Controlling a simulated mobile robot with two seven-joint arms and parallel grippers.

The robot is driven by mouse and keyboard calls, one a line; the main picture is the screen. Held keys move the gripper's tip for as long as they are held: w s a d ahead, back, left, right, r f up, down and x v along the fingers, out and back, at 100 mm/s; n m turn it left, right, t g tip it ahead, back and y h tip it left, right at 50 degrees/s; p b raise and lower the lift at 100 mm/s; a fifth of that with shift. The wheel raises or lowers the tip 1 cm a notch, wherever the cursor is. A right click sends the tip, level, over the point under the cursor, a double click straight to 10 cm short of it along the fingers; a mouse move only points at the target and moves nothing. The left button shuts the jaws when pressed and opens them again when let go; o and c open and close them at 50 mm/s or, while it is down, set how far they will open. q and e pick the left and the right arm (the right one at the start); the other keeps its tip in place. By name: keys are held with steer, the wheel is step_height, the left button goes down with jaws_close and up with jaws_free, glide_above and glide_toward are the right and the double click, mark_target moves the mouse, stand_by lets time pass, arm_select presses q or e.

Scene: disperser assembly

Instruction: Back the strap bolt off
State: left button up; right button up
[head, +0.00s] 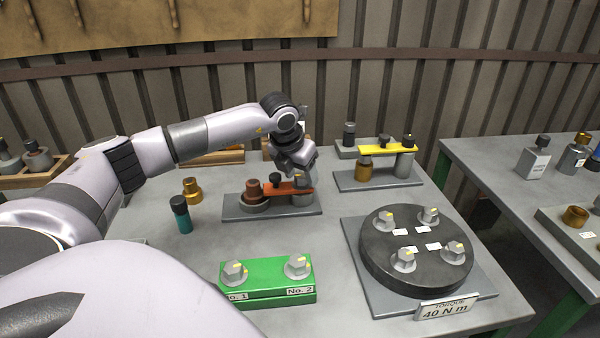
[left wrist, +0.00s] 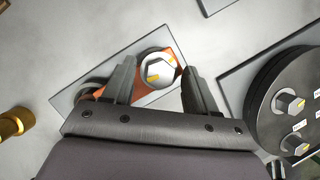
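An orange-red strap (head: 284,189) spans a grey base plate (head: 235,212) in the middle of the table. In the left wrist view the strap (left wrist: 146,92) carries a pale round bolt head with yellow marks (left wrist: 158,69). My left gripper (head: 300,172) is above the strap's right end, pointing down. In the left wrist view its two fingers (left wrist: 157,72) stand apart on either side of the bolt head, with gaps visible. Whether the fingertips are level with the head I cannot tell. In the head view the gripper largely hides this bolt. My right gripper is not in view.
A yellow strap (head: 385,149) on a second plate stands behind right. A dark disc (head: 375,262) with several bolts is at front right, a green block (head: 266,290) with two bolts at front. A teal bottle (head: 183,219) and brass part (head: 192,190) stand left.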

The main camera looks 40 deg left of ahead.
arm_select(q)
steer(key=v, duration=0.7)
steer(key=shift+b, duration=0.35)
steer(key=shift+s, duration=0.1)
